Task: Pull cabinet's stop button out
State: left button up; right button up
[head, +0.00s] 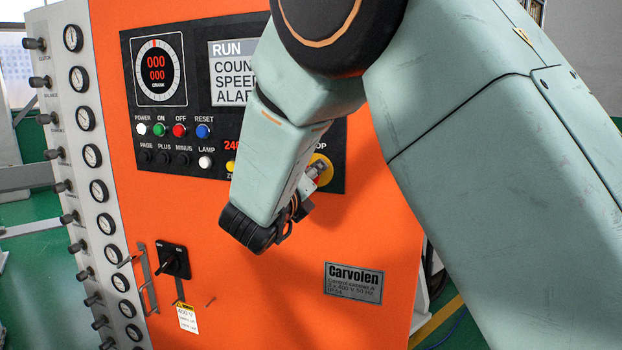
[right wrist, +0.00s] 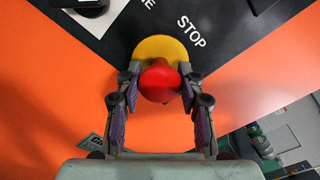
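The red stop button (right wrist: 158,82) sits on a round yellow plate (right wrist: 160,48) beside the word STOP in the right wrist view. My right gripper (right wrist: 161,84) has one finger on each side of the red knob, and both fingertips appear to touch it. In the head view my right arm hides most of the button; part of the yellow plate (head: 322,168) and part of my right gripper (head: 308,184) show past the wrist. The orange cabinet (head: 240,290) carries the black control panel. My left gripper is not in view.
A lit display (head: 236,75), several small coloured buttons and a round dial (head: 156,68) are on the panel. A black rotary switch (head: 173,260) and a nameplate (head: 353,283) are lower down. A column of gauges (head: 92,155) lines the left side.

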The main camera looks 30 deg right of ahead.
jog(key=o, duration=0.5)
jog(key=shift+a+r, duration=0.25)
jog(key=shift+a, duration=0.1)
jog(key=shift+d+f, duration=0.15)
jog(key=shift+d, duration=0.25)
notch_tip(320, 180, up, 10)
jog(key=shift+s+f, duration=0.1)
jog(key=shift+f, duration=0.1)
jog(key=shift+a+r, duration=0.1)
jog(key=shift+r, duration=0.1)
jog(key=shift+w, duration=0.2)
jog(key=shift+s, duration=0.15)
